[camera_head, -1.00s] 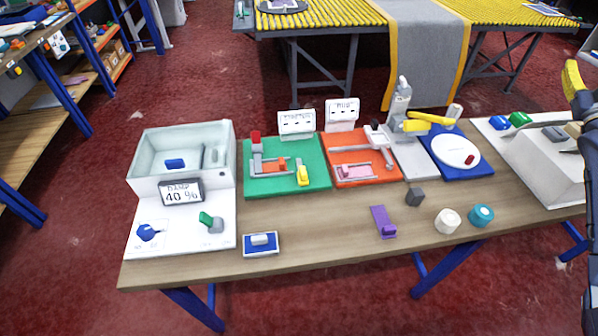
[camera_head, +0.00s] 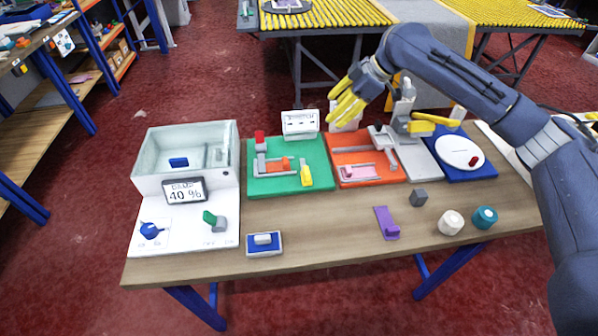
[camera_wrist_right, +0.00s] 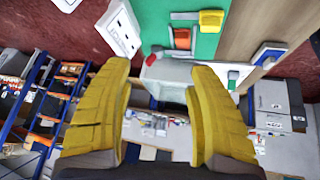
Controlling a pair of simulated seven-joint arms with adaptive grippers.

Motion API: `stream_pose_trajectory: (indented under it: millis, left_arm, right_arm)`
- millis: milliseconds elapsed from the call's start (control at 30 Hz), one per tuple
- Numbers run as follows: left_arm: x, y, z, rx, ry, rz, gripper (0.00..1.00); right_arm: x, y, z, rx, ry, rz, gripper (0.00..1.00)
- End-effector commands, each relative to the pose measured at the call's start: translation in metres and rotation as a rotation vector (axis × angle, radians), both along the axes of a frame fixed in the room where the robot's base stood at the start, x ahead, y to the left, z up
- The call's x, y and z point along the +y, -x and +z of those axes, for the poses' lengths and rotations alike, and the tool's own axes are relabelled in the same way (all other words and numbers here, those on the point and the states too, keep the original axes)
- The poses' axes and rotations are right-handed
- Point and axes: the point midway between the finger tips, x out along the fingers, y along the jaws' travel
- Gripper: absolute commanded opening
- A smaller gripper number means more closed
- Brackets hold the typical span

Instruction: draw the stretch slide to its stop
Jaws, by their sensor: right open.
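A green board (camera_head: 270,182) carries a grey track with an orange block (camera_head: 280,165), a red-topped post (camera_head: 260,137) and a yellow block (camera_head: 306,176). Beside it a red-orange board (camera_head: 372,179) has a grey rail frame with a pink block (camera_head: 353,171). No readable label tells which is the stretch slide. My right gripper (camera_head: 332,104) is open and empty, high above the back of these boards, hiding much of the right sign panel. In the right wrist view, its yellow fingers (camera_wrist_right: 160,75) are spread, with the green board (camera_wrist_right: 203,44) beyond them. My left gripper is not in view.
A white sign panel (camera_head: 300,124) stands behind the green board. A white basin unit with a 40 % display (camera_head: 185,190) is at left. A grey machine (camera_head: 417,165) and a blue board with a white disc (camera_head: 459,151) are at right.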

Motion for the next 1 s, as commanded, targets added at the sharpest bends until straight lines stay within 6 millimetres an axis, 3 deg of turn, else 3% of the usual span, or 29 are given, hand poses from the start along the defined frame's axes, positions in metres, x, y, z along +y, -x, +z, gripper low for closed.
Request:
stream_pose_trajectory:
  millis: [100,300,567,1000]
  left_arm:
    - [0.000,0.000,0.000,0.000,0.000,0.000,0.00]
    - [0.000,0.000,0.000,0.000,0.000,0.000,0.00]
    - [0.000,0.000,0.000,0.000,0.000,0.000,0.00]
    - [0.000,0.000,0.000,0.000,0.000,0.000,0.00]
  right_arm:
    - [0.006,0.030,-0.008,0.073,0.088,0.122,0.58]
    - [0.006,0.057,-0.015,0.142,0.161,0.232,0.58]
    - [0.013,0.063,-0.034,0.158,0.173,0.252,0.58]
    - [0.043,0.064,-0.107,0.158,0.171,0.250,0.58]
